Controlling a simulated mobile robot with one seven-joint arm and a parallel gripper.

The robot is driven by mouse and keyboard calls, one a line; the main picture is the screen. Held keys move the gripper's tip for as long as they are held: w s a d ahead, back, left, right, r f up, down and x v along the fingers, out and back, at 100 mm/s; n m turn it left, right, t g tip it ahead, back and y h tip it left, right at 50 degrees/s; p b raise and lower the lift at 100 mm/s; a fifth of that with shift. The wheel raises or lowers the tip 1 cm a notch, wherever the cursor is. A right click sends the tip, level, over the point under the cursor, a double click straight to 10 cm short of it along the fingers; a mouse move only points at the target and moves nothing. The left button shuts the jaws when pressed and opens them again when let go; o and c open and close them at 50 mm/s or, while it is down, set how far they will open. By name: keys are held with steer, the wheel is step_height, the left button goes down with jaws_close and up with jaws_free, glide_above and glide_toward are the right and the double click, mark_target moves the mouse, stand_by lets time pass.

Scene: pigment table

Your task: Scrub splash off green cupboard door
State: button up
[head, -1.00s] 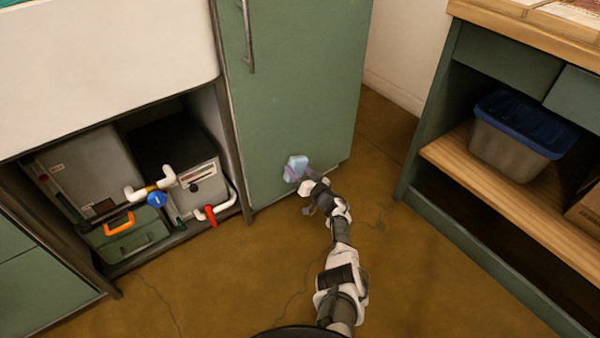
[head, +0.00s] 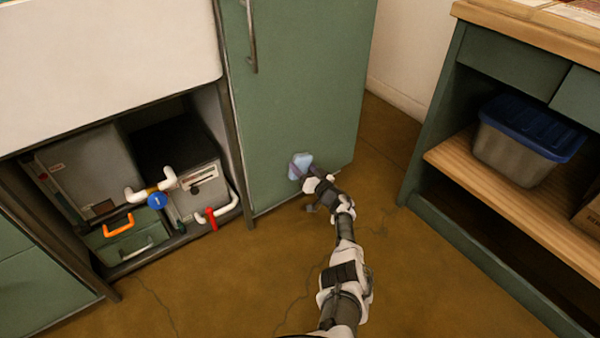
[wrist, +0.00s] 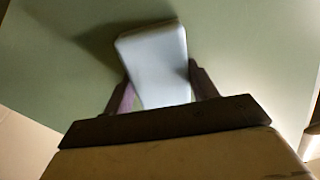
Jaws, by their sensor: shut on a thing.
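The green cupboard door (head: 300,80) stands closed, with a long grey handle near its upper left. My gripper (head: 308,172) is low at the door's bottom part, shut on a pale blue sponge-like block (head: 301,163). In the wrist view, the block (wrist: 155,62) sits between the two purplish fingers of my gripper (wrist: 160,95), and its far end is close to or against the green surface (wrist: 235,45). Contact is hard to tell. No splash is clearly visible on the door; the block and gripper hide part of it.
Left of the door is an open bay with grey boxes, white pipes (head: 150,191) and a red-handled valve (head: 211,218). On the right, a wooden shelf (head: 462,167) holds a grey bin with a blue lid (head: 535,133). Brown floor between is clear.

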steer(key=shift+w+d+f+b, duration=0.15)
steer(key=shift+w+d+b, duration=0.1)
steer(key=shift+d+b, duration=0.3)
steer(key=shift+w+d+f+b, duration=0.15)
steer(key=shift+w+d+b, duration=0.1)
steer(key=shift+d+b, duration=0.25)
steer(key=shift+d+r, duration=0.1)
steer(key=shift+s+a+f+p, duration=0.25)
steer(key=shift+s+f+p, duration=0.05)
steer(key=shift+p, duration=0.35)
steer(key=s+a+p, duration=0.2)
steer(key=p, duration=0.1)
steer(key=shift+a+f, duration=0.15)
steer(key=shift+a, duration=0.25)
